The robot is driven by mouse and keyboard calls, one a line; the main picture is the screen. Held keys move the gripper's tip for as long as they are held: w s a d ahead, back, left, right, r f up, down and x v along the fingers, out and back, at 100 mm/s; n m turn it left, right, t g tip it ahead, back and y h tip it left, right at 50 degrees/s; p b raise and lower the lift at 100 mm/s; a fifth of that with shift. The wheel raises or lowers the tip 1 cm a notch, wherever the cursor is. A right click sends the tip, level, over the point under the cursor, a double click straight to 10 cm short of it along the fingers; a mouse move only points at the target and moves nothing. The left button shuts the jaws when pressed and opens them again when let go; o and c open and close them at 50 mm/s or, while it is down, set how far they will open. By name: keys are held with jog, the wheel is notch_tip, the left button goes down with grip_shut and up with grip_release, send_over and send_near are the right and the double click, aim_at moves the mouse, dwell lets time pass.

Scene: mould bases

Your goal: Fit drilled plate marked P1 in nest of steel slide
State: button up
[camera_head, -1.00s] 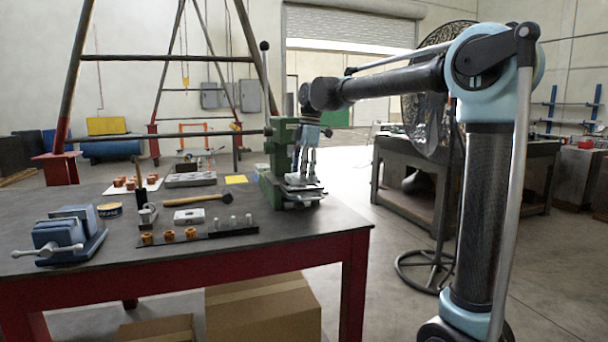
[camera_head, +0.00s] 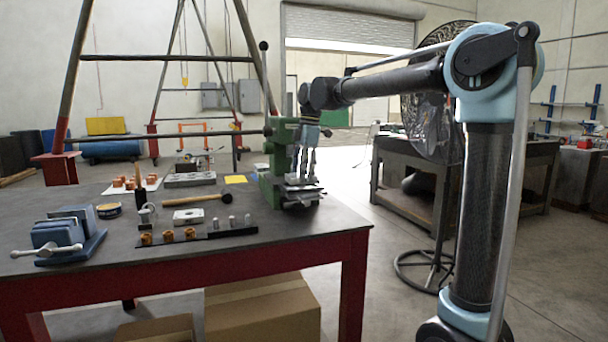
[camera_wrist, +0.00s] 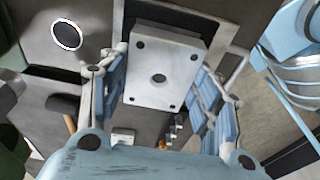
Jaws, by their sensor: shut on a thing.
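My gripper (camera_wrist: 160,85) is shut on a pale drilled plate (camera_wrist: 162,70), with a blue-padded finger at each side. The plate has a large middle hole and smaller holes near its corners. No P1 mark is readable. In the head view my gripper (camera_head: 304,172) points down at the green press, with the plate (camera_head: 303,188) at its fingertips. The steel slide (camera_head: 300,201) is at the foot of the press, just below the plate. In the wrist view a dark recessed edge shows behind the plate. I cannot tell whether the plate touches the slide or sits in the nest.
The green press (camera_head: 280,165) stands at the table's right end. To its left lie a hammer (camera_head: 198,199), a pale block (camera_head: 188,216) and a dark rack (camera_head: 205,236) with copper-coloured and silver pieces. A blue vise (camera_head: 66,235) stands at the far left. The table's front right is clear.

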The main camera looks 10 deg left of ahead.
jog(key=shift+f, duration=0.85)
dwell(0.7)
jog(key=o, duration=1.4)
notch_tip(320, 180, up, 11)
jog(key=w+d, duration=0.1)
jog(key=d, duration=0.1)
jog(key=s+d+f+m+t, duration=0.1)
jog(key=d+f+m, duration=0.2)
jog(key=d, duration=0.4)
jog(key=s+d+f+m, duration=0.2)
jog(key=d+m, duration=0.1)
jog(key=d, duration=0.4)
jog(key=s+d+f+m, duration=0.6)
jog(key=s+d+f, duration=0.1)
jog(key=f, duration=0.3)
jog(key=s+d+f+m+t+h, duration=0.1)
jog(key=s+d+f+m, duration=0.5)
jog(key=d+f, duration=0.3)
jog(key=s+d+f+m+t, duration=0.1)
jog(key=s+d+f+m, duration=0.5)
jog(key=f, duration=0.7)
jog(key=shift+s+d+f+h, duration=0.15)
jog(key=shift+s+d+h, duration=0.15)
jog(key=shift+s+d, duration=0.95)
